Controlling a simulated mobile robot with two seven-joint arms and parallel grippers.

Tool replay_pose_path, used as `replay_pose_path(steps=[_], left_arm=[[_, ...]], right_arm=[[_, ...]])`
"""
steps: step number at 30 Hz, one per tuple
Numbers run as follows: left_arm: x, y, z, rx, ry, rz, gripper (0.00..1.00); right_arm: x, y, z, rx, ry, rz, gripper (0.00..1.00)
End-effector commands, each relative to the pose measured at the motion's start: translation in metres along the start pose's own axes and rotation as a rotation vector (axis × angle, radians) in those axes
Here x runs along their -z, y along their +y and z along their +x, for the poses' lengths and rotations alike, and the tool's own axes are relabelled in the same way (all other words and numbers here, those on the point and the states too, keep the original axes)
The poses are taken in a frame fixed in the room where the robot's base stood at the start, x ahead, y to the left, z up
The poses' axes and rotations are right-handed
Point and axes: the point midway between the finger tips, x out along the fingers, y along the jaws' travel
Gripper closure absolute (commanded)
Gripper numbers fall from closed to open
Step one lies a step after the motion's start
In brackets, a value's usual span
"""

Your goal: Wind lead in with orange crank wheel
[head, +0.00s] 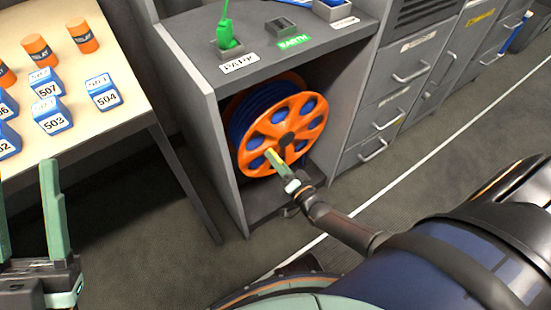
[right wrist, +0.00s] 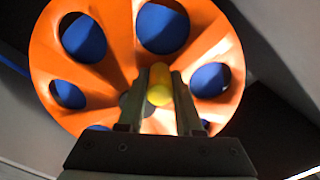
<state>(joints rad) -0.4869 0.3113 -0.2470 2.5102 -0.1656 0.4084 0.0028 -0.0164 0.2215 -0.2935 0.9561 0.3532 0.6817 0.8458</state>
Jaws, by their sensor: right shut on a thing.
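The orange crank wheel (head: 262,124) stands upright on the front of a reel inside the open grey cabinet, and it fills much of the right wrist view (right wrist: 105,45). Blue lead (head: 240,106) is wound behind it and shows through its round holes. My right gripper (head: 279,164) is shut on the wheel's yellow handle (right wrist: 159,85), which sticks out toward the camera between the fingers. The handle is mostly hidden in the head view. My left gripper (head: 25,220) is open and empty at the lower left, beside the table.
A green plug (head: 228,40) stands in a socket labelled PARK on the cabinet top (head: 262,60). Beside it is an empty socket (head: 281,27) by the green EARTH label. Grey drawers (head: 385,110) stand at right. The table (head: 110,125) at left holds blue numbered blocks and orange cylinders.

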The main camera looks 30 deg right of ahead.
Motion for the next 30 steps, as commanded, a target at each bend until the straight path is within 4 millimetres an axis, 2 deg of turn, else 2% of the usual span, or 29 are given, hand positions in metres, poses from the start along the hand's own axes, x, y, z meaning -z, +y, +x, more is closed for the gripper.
replay_pose_path(steps=[11, 12, 19, 26, 30], left_arm=[[0.0003, -0.0006, 0.0003, 0.002, 0.002, 0.002, 0.50], [0.0003, -0.0006, 0.0003, 0.002, 0.002, 0.002, 0.50], [0.0003, -0.0006, 0.0003, 0.002, 0.002, 0.002, 0.50], [0.0003, -0.0006, 0.0004, 0.002, 0.001, 0.002, 0.50], [0.0027, -0.0015, 0.0029, 0.001, 0.001, 0.004, 0.50]], right_arm=[[-0.0003, 0.0001, -0.0009, 0.001, -0.001, 0.002, 1.00], [-0.0003, 0.0001, -0.0009, 0.001, -0.001, 0.002, 0.62], [-0.0001, 0.0000, -0.0005, 0.000, -0.001, 0.002, 0.36], [0.0001, -0.0002, -0.0004, 0.000, 0.000, 0.002, 0.36], [0.0006, -0.0007, -0.0083, -0.001, -0.001, 0.002, 0.36]])
